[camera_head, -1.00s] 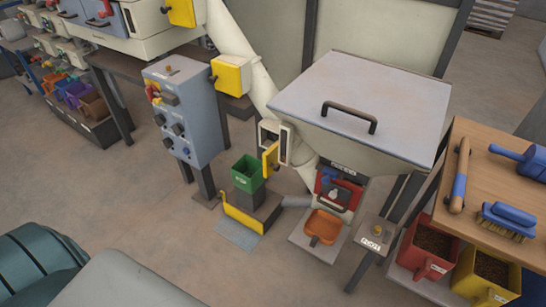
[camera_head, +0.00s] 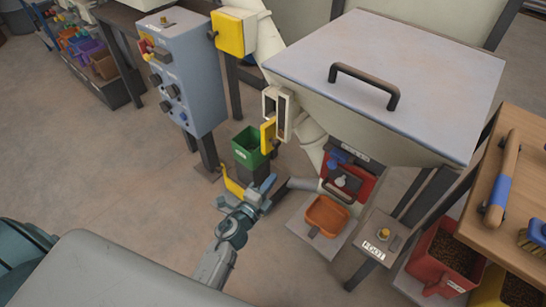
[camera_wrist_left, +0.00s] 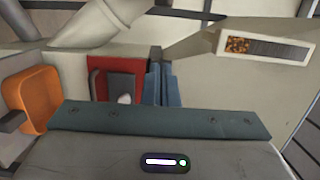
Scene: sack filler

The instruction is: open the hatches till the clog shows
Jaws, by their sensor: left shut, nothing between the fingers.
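In the head view a yellow hatch (camera_head: 229,33) lies flat over the upper chute. A lower yellow hatch (camera_head: 268,133) stands swung out beside a dark opening (camera_head: 281,112) in the chute. A third yellow flap (camera_head: 231,183), near the floor, is partly hidden by my left gripper. My left gripper (camera_head: 262,187) is shut and empty, in front of the green bin. In the left wrist view its fingers (camera_wrist_left: 163,84) point towards a red panel (camera_wrist_left: 105,72); contact cannot be told. A beige part there has a window (camera_wrist_left: 265,47) with brown grains at one end and grey beside them.
A lidded hopper (camera_head: 385,70) stands at the right, above an orange tray (camera_head: 326,214). A green bin (camera_head: 249,147) is behind my left gripper. A grey control box (camera_head: 180,75) stands at the left. A small labelled post (camera_head: 378,240) and a wooden table (camera_head: 515,180) are at the right.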

